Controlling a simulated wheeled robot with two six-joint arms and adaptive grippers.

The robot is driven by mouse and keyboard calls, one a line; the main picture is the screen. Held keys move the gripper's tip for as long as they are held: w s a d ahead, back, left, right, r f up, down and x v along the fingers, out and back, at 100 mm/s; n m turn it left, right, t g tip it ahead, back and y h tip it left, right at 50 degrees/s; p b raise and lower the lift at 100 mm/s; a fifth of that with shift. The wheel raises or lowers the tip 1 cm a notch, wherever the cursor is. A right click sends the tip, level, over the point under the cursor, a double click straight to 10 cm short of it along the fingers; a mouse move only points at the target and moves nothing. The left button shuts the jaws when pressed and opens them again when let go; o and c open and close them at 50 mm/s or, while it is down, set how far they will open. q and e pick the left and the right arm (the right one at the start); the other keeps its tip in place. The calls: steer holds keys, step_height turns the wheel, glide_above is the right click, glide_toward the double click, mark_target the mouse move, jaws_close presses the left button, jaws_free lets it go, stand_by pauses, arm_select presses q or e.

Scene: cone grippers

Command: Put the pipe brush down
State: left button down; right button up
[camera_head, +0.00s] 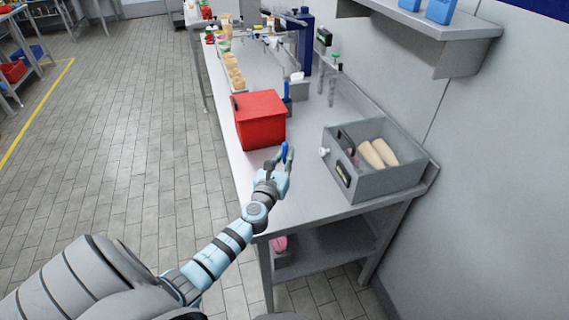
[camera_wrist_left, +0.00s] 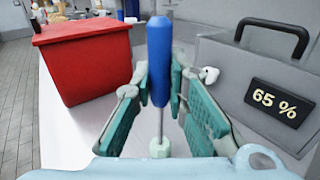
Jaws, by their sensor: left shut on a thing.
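The pipe brush (camera_wrist_left: 160,60) has a blue handle, a thin metal rod and a pale end piece low in the left wrist view. In the head view only its blue part (camera_head: 284,150) shows clearly, at the gripper's tip. My left gripper (camera_wrist_left: 160,82) has its teal fingers on both sides of the brush and is shut on it. In the head view this gripper (camera_head: 283,164) is over the near part of the grey workbench (camera_head: 300,200), between the red box and the grey case. I cannot tell whether the brush touches the bench. My right gripper is not in view.
The red box (camera_head: 262,125) stands left of the gripper, also in the left wrist view (camera_wrist_left: 85,60). The grey case (camera_head: 375,185), marked 65 % in the left wrist view (camera_wrist_left: 275,100), stands right. Several objects crowd the far bench. The near bench corner is bare.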

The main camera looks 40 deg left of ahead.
arm_select(q)
steer(key=shift+s+r, duration=0.1)
steer(key=shift+r, duration=0.1)
steer(key=shift+f, duration=0.25)
steer(key=c, duration=1.6)
jaws_free()
